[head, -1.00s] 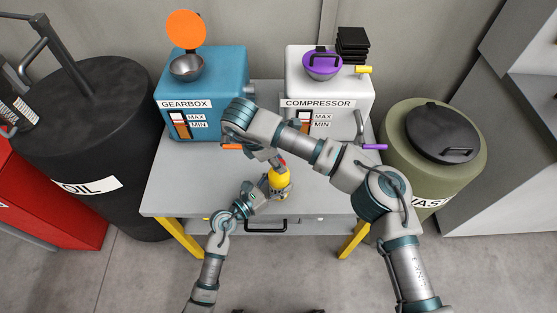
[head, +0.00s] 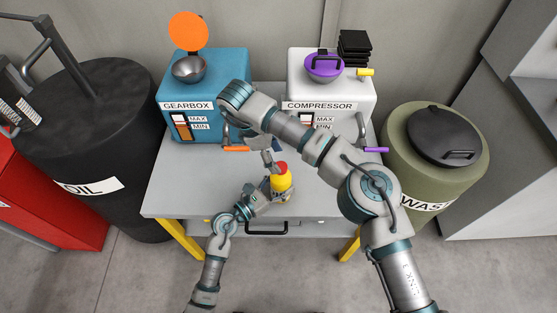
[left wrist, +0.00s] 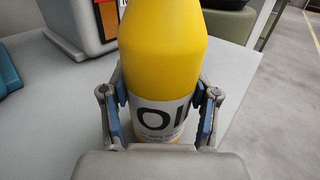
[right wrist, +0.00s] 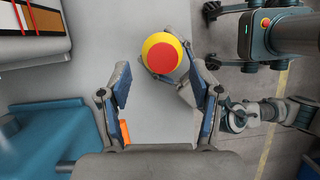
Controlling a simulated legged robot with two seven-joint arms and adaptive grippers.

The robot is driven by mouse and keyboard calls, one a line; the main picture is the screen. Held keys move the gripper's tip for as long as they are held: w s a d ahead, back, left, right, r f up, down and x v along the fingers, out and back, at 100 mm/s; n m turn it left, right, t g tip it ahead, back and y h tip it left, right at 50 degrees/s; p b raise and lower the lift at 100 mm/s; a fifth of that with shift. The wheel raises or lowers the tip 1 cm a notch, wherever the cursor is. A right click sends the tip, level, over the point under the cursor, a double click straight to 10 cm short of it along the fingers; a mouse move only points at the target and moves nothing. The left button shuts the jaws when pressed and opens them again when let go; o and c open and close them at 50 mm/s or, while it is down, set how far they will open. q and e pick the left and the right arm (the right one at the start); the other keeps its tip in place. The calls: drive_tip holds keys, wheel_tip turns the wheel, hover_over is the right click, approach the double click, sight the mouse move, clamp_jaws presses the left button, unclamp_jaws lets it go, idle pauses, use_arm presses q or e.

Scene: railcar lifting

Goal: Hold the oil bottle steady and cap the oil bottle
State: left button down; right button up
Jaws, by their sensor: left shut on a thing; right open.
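The yellow oil bottle (head: 282,186) stands upright near the front of the grey table. A red cap (head: 281,168) sits on its top. From above, in the right wrist view, the cap (right wrist: 162,57) looks centred on the bottle (right wrist: 160,38); I cannot tell how tight it is. My left gripper (left wrist: 160,105) is shut around the bottle's labelled body, one finger on each side. My right gripper (head: 268,157) is open and empty, up and left of the cap in the head view. In the right wrist view the cap lies beyond and between its spread fingers.
The blue gearbox (head: 207,85) and white compressor (head: 335,90) stand at the table's back. An orange handle (head: 236,149) and a purple handle (head: 376,150) stick out there. A black oil drum (head: 75,125) is left, a green waste drum (head: 420,165) right. The tabletop (head: 180,190) is clear at left.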

use_arm(q)
drive_tip(key=shift+a, duration=0.1)
use_arm(e)
drive_tip(key=shift+v, duration=2.3)
drive_tip(key=shift+a, duration=0.1)
use_arm(q)
drive_tip(key=shift+c, duration=1.1)
unclamp_jaws()
drive_tip(key=v, duration=1.2)
drive_tip(key=shift+f, duration=0.1)
